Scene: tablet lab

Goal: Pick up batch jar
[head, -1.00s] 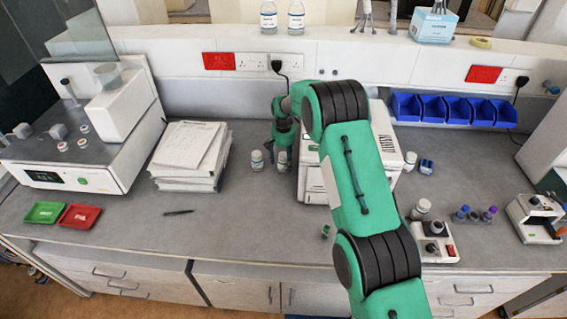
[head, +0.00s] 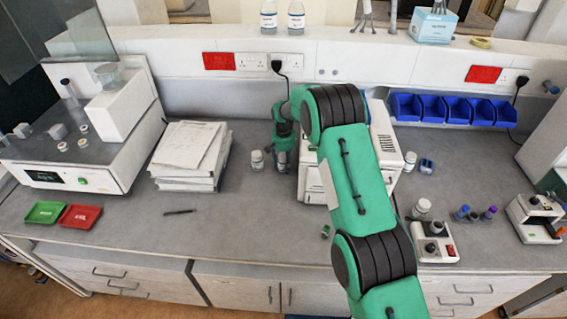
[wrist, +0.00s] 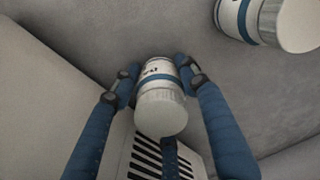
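A small white jar with a blue band and a pale lid, which looks like the batch jar (wrist: 160,95), is in the middle of the wrist view, lid towards the camera. My gripper (wrist: 157,76) has one blue finger on each side of it, both tips appearing to press against its sides. In the head view the jar (head: 280,161) stands on the bench left of the white boxy instrument, with my gripper (head: 281,146) over it and partly hiding it. Any label text is too small to read.
A similar jar (head: 257,160) stands close on the left and shows large in the wrist view (wrist: 262,20). The white instrument (head: 311,185) is close on the right. A paper stack (head: 187,160) lies farther left. The bench front is mostly clear.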

